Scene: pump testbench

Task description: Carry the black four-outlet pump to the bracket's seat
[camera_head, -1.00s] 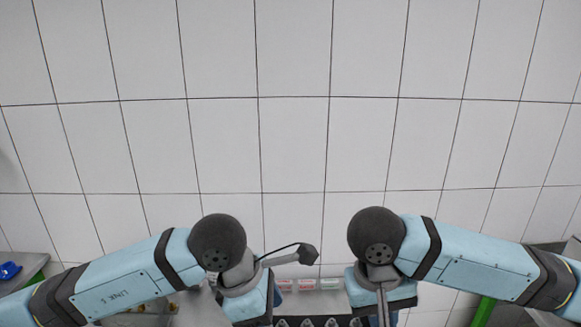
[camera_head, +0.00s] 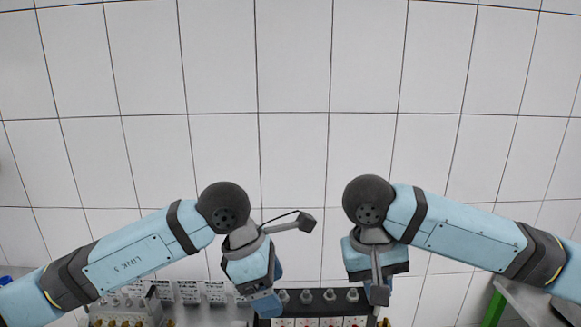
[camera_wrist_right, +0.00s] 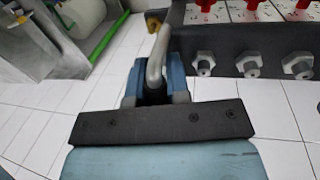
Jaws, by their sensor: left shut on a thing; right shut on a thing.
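The black pump (camera_head: 318,308) shows at the bottom of the head view, between my two grippers, with silver outlet fittings along its dark bar and white panels below. In the right wrist view its dark body (camera_wrist_right: 222,68) carries silver hex fittings and a white top with red knobs. My right gripper (camera_wrist_right: 155,88) is shut on a grey bent handle (camera_wrist_right: 158,50) at the pump's side. My left gripper (camera_head: 266,305) is at the pump's left side, shut; its grip on the pump is hard to see. The bracket's seat cannot be made out.
A bench with grey and brass fittings and labelled panels (camera_head: 190,292) stands at the lower left. A table with a green frame (camera_head: 494,308) is at the lower right. White tiled floor (camera_wrist_right: 45,120) lies clear below the right gripper.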

